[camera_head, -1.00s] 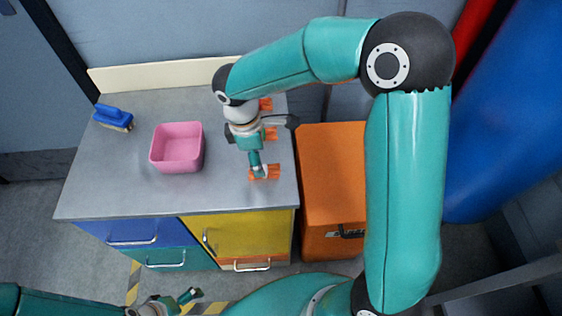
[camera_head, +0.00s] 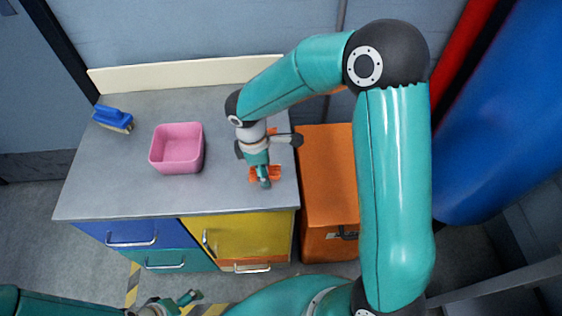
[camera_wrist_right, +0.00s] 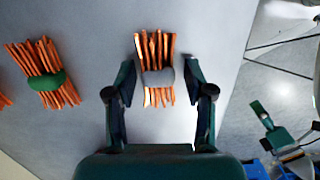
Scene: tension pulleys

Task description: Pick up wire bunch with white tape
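The wire bunch with white tape (camera_wrist_right: 157,72) is a bundle of orange wires with a pale grey-white band, lying on the table. In the right wrist view it sits between the spread fingertips of my right gripper (camera_wrist_right: 158,82), with gaps at both sides. In the head view my right gripper (camera_head: 263,181) points down over the table's right side, partly hiding orange wires (camera_head: 275,173). It is open and empty. My left gripper (camera_head: 177,303) is low at the bottom of the head view, away from the table, its fingers looking apart.
A wire bunch with green tape (camera_wrist_right: 46,80) lies to the left in the wrist view, with another bunch cut off beyond it. A pink bin (camera_head: 177,150) and a blue brush (camera_head: 113,118) stand on the table (camera_head: 110,180). An orange cabinet (camera_head: 328,185) adjoins its right side.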

